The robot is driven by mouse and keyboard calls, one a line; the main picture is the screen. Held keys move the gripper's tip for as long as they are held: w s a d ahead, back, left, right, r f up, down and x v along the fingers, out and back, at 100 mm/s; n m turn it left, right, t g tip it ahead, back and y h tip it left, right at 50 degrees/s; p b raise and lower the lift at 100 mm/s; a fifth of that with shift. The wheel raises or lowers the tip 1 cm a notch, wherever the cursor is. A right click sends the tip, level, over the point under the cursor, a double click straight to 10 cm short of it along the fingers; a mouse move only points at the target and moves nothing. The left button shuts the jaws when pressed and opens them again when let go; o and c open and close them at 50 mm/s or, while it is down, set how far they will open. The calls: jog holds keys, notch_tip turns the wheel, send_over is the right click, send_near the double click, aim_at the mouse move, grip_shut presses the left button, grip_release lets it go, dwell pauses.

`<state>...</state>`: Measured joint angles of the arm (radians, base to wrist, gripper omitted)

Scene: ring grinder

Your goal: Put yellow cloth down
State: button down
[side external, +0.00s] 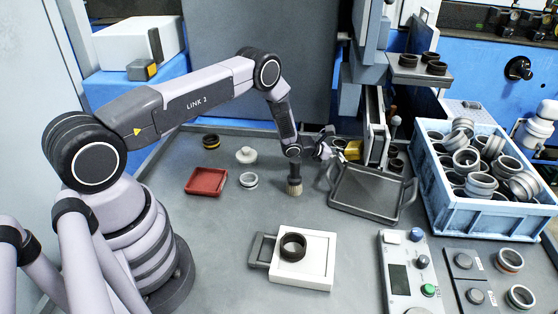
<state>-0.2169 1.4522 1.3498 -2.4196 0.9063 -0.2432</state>
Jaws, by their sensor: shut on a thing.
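The yellow cloth (353,150) is a small yellow patch at the back, right of the middle, beside the grinder's upright. My gripper (338,147) reaches to the right from the wrist and is shut on the cloth at its left edge. The fingertips are small and partly hidden here. I cannot tell whether the cloth touches the surface under it.
A dark tray (366,190) lies just in front of the cloth. A brush (294,186) stands below my wrist. A blue crate of metal rings (480,215) is at right. A white scale with a dark ring (315,272) sits in front. A red dish (206,181) lies left.

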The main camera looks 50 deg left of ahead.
jog(key=shift+w+d+r, duration=0.15)
jog(key=shift+d+r, duration=0.05)
jog(key=shift+d, duration=0.35)
jog(key=shift+c, duration=1.5)
grip_release()
jog(key=shift+a, duration=0.15)
jog(key=shift+f, duration=0.15)
